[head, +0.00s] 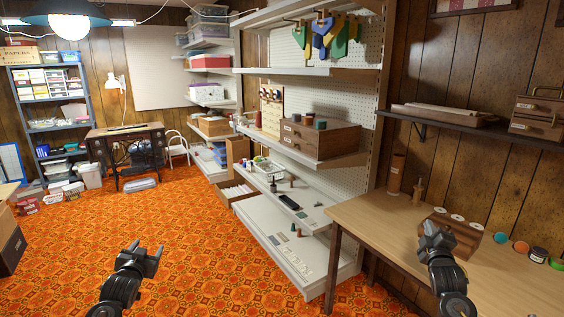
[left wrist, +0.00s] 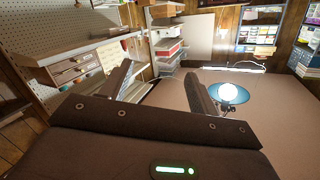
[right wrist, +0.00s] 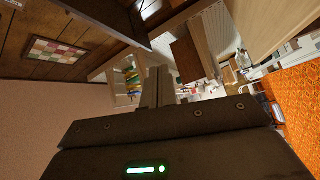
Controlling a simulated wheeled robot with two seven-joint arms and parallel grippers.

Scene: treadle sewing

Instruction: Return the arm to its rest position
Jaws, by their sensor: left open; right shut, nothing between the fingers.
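My left gripper (head: 146,258) is open and empty above the patterned orange carpet, at the lower left of the head view. Its two spread fingers also show in the left wrist view (left wrist: 158,88). My right gripper (head: 431,228) is shut and empty, in front of a wooden spool box (head: 462,236) on the wooden table (head: 385,215). In the right wrist view its fingers (right wrist: 158,84) are together with nothing between them. Whether the right gripper touches the box cannot be told from the head view.
A white shelf unit (head: 292,248) with boxes, tools and small items stands in the middle, left of the table. A wall shelf (head: 480,128) holds drawers above the table. Round containers (head: 521,247) line the table's back. The carpet (head: 190,225) is open at left. A sewing machine table (head: 125,132) stands far back.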

